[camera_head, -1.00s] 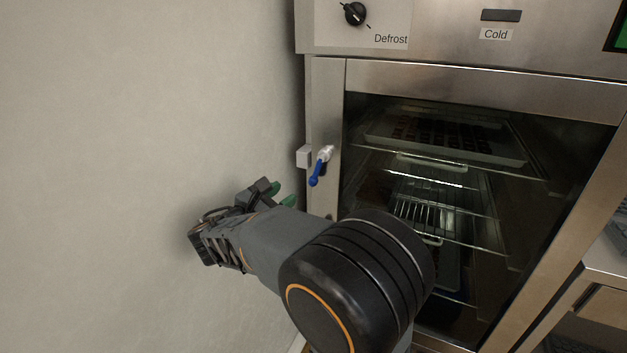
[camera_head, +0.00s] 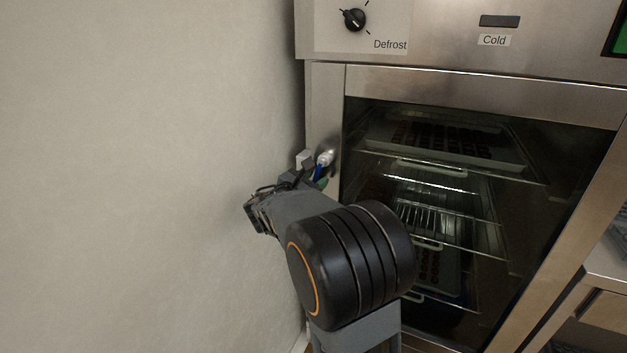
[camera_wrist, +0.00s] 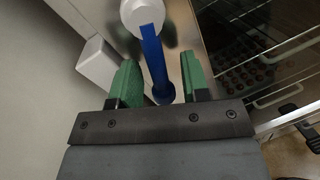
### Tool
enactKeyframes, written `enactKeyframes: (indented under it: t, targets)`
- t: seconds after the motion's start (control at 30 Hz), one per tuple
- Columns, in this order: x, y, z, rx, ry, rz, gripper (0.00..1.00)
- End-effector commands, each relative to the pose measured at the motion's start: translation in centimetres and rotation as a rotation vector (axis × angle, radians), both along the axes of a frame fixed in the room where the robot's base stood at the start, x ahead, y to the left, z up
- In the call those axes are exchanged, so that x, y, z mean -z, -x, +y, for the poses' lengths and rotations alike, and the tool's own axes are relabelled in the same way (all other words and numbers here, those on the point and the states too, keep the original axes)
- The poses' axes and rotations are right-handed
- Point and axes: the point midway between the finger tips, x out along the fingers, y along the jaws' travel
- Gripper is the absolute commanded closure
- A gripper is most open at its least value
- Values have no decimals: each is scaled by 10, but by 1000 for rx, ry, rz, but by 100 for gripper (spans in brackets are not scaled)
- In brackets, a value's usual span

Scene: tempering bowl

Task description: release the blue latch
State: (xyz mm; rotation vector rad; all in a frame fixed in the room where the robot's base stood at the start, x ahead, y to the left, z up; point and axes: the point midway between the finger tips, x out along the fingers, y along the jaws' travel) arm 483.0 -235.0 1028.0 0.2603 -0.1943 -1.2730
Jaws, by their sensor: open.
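The blue latch (camera_head: 318,172) is a short lever on a pale metal pivot, on the left frame of the glass-doored cabinet. In the wrist view the blue latch (camera_wrist: 154,60) hangs down from its round pivot, between my two green fingertips. My gripper (camera_head: 312,182) is at the latch in the head view, partly hiding its lower end. In the wrist view my gripper (camera_wrist: 160,82) is open, with one finger on each side of the lever and a gap showing on both sides.
A pale block (camera_wrist: 97,62) sits left of the latch, close to my left finger. A plain wall (camera_head: 150,150) runs along the left. The cabinet's glass door (camera_head: 440,200) shows racks with trays inside. A Defrost knob (camera_head: 354,19) is above.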

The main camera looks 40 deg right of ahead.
Motion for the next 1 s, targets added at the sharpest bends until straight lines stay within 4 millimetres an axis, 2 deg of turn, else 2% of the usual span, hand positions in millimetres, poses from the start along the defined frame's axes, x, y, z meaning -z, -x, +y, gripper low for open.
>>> enactKeyframes:
  t: [0.23,0.67,1.0]
  targets:
    - [0,0,0,0,0,0,60]
    - [0,0,0,1,0,0,100]
    - [1,2,-1,3,9,26,100]
